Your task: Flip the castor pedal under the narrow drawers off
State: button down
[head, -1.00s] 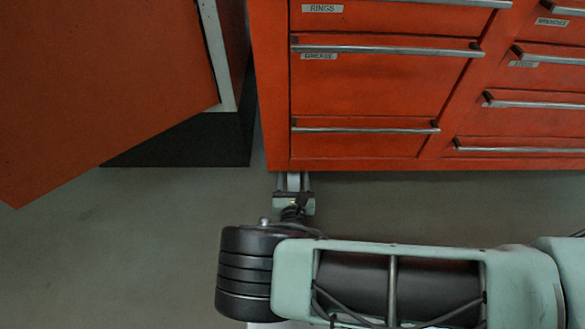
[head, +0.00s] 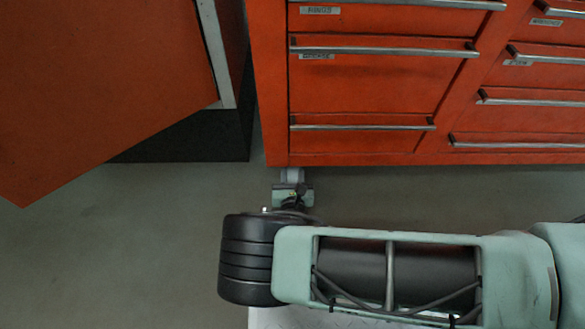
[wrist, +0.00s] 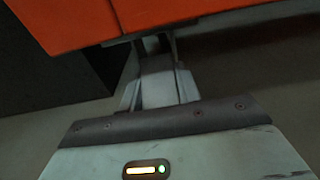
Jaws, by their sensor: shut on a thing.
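The orange cabinet's narrow drawers (head: 365,90) fill the upper middle of the head view. My gripper (head: 292,175) is low at the cabinet's bottom edge, near its left corner. In the wrist view my gripper's pale fingers (wrist: 158,88) point under the orange bottom edge. They are close together and shut on a grey part at the castor, which I take to be the castor pedal (wrist: 153,64). Most of the pedal and the castor wheel are hidden by the fingers, the cabinet and shadow. Whether the pedal is up or down cannot be told.
A second orange cabinet (head: 100,80) with a dark base (head: 200,137) stands close on the left. Wider drawers (head: 530,105) are at the right. Grey floor (head: 120,230) is free in front at the left.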

jog(key=g+p, duration=0.1)
jog(key=p, duration=0.1)
jog(key=r+p, duration=0.1)
jog(key=p, duration=0.1)
jog(key=shift+s+r+g+p, duration=0.2)
jog(key=shift+s+g+p, duration=0.05)
jog(key=shift+g+p, duration=0.15)
jog(key=g+p, duration=0.1)
jog(key=p, duration=0.3)
jog(key=shift+s+r+g, duration=0.1)
jog(key=shift+g, duration=0.2)
jog(key=shift+g+p, duration=0.6)
jog(key=shift+p, duration=0.6)
jog(key=shift+s+f+p, duration=0.1)
jog(key=shift+f+p, duration=0.15)
jog(key=shift+p, duration=0.1)
jog(key=c, duration=1)
grip_release()
jog(key=p+v, duration=0.7)
jog(key=v, duration=1)
jog(key=shift+r, duration=0.4)
